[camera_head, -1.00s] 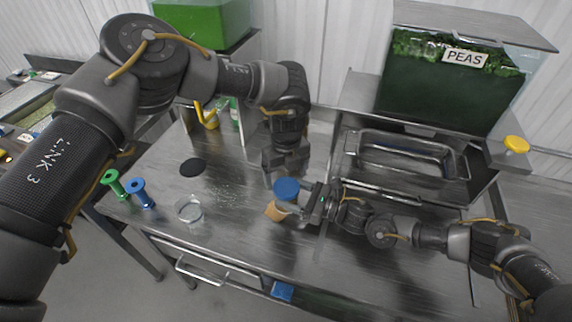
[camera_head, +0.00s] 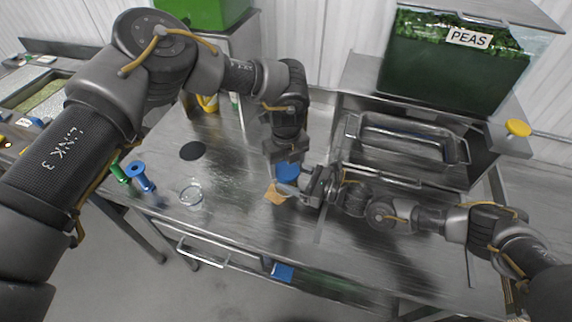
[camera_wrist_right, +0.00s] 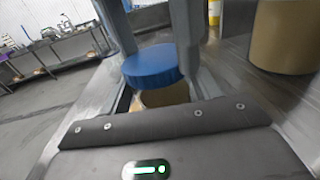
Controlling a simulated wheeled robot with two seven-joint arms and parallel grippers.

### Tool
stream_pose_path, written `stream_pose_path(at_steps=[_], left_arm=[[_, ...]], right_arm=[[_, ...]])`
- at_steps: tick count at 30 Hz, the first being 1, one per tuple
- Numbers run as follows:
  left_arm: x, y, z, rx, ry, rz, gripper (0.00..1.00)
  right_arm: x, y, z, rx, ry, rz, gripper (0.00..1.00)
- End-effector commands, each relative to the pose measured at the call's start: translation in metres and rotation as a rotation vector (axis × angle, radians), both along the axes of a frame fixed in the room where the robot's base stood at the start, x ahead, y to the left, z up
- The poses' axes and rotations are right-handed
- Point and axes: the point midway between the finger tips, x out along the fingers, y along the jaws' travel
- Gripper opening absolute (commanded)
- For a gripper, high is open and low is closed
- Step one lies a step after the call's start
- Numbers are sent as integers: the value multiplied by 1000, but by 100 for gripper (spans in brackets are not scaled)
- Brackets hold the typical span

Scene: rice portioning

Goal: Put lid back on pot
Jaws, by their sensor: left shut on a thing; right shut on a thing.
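The blue lid (camera_head: 287,172) is at the top of the small tan pot (camera_head: 273,194) near the table's middle. In the right wrist view the lid (camera_wrist_right: 152,66) lies over the pot (camera_wrist_right: 165,95); whether it is fully seated I cannot tell. My left gripper (camera_head: 283,157) comes down from above, shut on the lid, its fingertips partly covering it. My right gripper (camera_head: 302,188) reaches in from the right and is shut on the pot, hiding part of its side.
A clear glass dish (camera_head: 190,194), a black disc (camera_head: 193,151) and a blue spool (camera_head: 141,176) with a green one (camera_head: 118,172) stand to the left. A metal tray (camera_head: 405,145) sits behind my right arm, below the peas bin (camera_head: 455,75). The front middle of the table is clear.

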Motion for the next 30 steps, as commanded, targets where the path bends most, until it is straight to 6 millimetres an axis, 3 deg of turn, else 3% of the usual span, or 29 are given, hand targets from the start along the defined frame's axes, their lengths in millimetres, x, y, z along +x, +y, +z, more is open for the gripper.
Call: stream_pose_path(at_steps=[7, 12, 16, 17, 22, 30], left_arm=[[0, 0, 0, 0, 0, -3, 36], [0, 1, 0, 1, 0, -161, 36], [0, 1, 0, 1, 0, -153, 36], [0, 1, 0, 1, 0, -153, 66], [0, 0, 0, 1, 1, -152, 88], [0, 0, 1, 0, 0, -151, 88]], right_arm=[[0, 0, 0, -1, 0, -1, 0], [0, 0, 0, -1, 0, -1, 0], [0, -1, 0, -1, 0, -1, 0], [0, -1, 0, -1, 0, -1, 0], [0, -1, 0, -1, 0, -1, 0], [0, 0, 0, -1, 0, -1, 0]])
